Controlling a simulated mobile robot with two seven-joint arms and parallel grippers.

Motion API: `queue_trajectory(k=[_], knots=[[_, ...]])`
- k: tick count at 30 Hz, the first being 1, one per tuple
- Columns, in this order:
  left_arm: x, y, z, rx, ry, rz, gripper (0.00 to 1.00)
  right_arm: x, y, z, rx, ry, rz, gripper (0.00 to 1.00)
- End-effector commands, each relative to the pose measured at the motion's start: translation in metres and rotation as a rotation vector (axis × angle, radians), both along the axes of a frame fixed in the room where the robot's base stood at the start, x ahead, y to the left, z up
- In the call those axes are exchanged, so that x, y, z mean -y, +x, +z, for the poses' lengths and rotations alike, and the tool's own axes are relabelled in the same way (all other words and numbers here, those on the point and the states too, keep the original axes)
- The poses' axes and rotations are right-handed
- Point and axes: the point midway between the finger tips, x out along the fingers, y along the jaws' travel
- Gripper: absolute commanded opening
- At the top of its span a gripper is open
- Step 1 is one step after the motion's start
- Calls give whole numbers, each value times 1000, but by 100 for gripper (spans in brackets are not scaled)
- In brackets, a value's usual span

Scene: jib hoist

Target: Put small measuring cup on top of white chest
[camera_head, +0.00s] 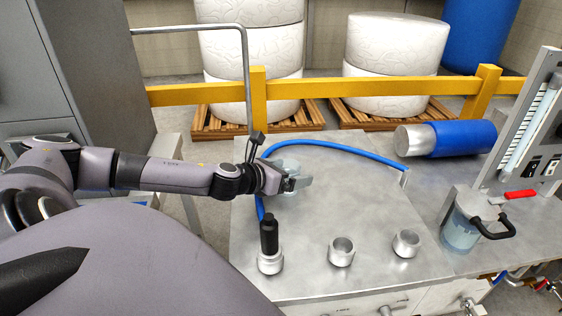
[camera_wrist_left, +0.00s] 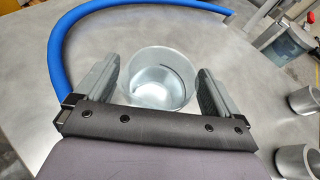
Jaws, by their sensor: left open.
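A clear, round, open-topped cup (camera_wrist_left: 158,68), which looks like the small measuring cup, stands upright on the metal worktop. My left gripper (camera_wrist_left: 158,92) is open, with one finger on each side of the cup; I cannot tell whether they touch it. In the head view, the left gripper (camera_head: 294,184) partly hides the cup (camera_head: 286,165). White drawer fronts (camera_head: 437,298) show under the worktop's front edge; I cannot tell if they belong to the white chest. My right gripper is not in view.
A blue hose (camera_head: 335,147) curves behind the cup. Two metal cups (camera_head: 342,250) (camera_head: 406,243) and a black-topped metal piece (camera_head: 269,250) stand at the front. A clear jug (camera_head: 461,232) and blue cylinder (camera_head: 462,138) are to the right. The worktop's middle (camera_head: 350,200) is clear.

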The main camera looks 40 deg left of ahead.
Motion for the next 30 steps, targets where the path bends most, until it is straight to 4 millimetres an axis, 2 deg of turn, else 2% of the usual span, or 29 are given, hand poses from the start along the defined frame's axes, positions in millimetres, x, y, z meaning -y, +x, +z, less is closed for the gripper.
queue_trajectory(k=[20,30], knots=[[-2,-58,25,-3,6,-5,96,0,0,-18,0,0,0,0],[-4,-93,42,0,6,-2,96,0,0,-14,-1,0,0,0]])
